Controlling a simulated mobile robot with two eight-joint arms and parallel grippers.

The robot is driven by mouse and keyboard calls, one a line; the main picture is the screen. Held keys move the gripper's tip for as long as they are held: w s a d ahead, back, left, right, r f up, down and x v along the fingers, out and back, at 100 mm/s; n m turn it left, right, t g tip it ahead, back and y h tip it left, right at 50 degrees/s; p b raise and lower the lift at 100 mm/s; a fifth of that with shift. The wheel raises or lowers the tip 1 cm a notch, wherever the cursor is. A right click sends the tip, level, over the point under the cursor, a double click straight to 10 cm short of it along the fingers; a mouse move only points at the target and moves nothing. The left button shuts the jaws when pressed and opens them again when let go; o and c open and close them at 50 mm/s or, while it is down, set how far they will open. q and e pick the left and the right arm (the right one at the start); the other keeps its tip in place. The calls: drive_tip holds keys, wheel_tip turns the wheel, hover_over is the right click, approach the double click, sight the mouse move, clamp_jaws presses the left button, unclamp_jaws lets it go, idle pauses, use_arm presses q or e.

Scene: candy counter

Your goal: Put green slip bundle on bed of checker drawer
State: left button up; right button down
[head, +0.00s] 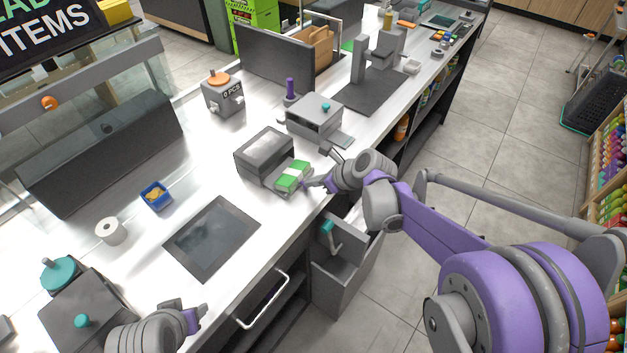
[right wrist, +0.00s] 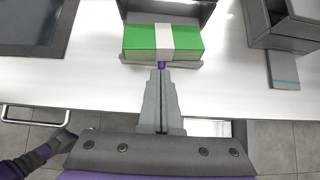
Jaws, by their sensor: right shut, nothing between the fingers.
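The green slip bundle (head: 293,176) has a white band around its middle. It lies on the pulled-out bed (head: 276,188) of the grey checker (head: 263,150), outside the box opening. In the right wrist view the bundle (right wrist: 148,43) lies flat across the bed (right wrist: 190,65), the checker's dark opening behind it. My right gripper (right wrist: 161,72) is shut and empty, its tips at the front edge of the bed by a small purple part. Whether they touch is unclear. In the head view it (head: 311,183) points left at the bed. My left gripper (head: 188,312) is low in the head view, its fingers unclear.
A dark flat panel (head: 212,238) lies left of the checker. A blue tray (head: 156,196) and a white roll (head: 110,231) stand further left. Another grey device (head: 314,118) stands behind the checker. An open cabinet drawer (head: 340,262) juts out below the counter.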

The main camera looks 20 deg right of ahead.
sight(299, 178)
use_arm(q)
drive_tip(key=shift+s+f+b, duration=0.1)
drive_tip(key=shift+f+b, duration=0.25)
drive_tip(key=shift+f, duration=0.15)
use_arm(e)
drive_tip(key=shift+w+a+f, duration=0.1)
drive_tip(key=shift+w+a, duration=0.8)
drive_tip(key=shift+w, duration=0.3)
use_arm(q)
drive_tip(key=shift+r, duration=0.1)
